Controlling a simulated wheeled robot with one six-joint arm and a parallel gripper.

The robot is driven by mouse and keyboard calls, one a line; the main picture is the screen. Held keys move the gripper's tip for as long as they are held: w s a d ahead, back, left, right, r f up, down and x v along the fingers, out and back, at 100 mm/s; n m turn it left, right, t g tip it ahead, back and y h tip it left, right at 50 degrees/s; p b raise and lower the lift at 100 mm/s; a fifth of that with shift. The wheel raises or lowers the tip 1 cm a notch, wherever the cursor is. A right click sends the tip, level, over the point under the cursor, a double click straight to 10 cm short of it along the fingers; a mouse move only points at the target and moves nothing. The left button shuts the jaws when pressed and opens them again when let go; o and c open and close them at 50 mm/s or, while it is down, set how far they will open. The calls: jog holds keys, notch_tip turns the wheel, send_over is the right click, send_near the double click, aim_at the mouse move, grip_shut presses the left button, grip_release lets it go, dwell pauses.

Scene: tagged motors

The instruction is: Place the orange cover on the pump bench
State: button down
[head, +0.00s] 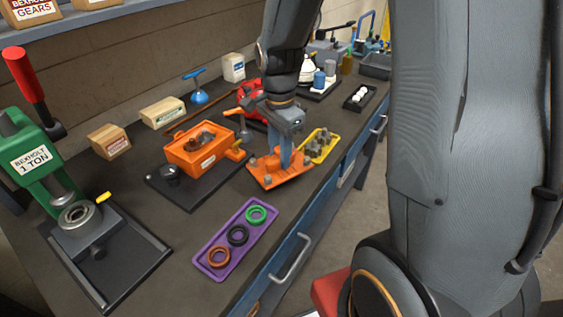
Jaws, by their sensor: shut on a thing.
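The orange cover (268,178) is a flat plate with grey bolt-like pegs. It is at or just above the dark bench top, right of the orange pump housing (204,157); I cannot tell whether it touches. My gripper (289,150) points down and is shut on the cover, over its upper middle. The fingertips are small and partly hidden. The pump housing is open-topped with dark parts inside, and sits on a black base plate (190,193). The pump bench seems to be this dark-topped workbench (165,222).
A purple tray (221,263) with green, black and orange rings lies in front. A yellow tray (326,143) of grey parts is close right of the cover. A green press (35,160) stands left. Boxes line the back. Bare bench top lies between press and purple tray.

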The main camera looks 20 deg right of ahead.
jog(key=shift+f+p, duration=0.45)
jog(key=shift+f, duration=1.8)
jog(key=c, duration=1.4)
grip_release()
jog(key=shift+f, duration=0.15)
jog(key=shift+o, duration=0.2)
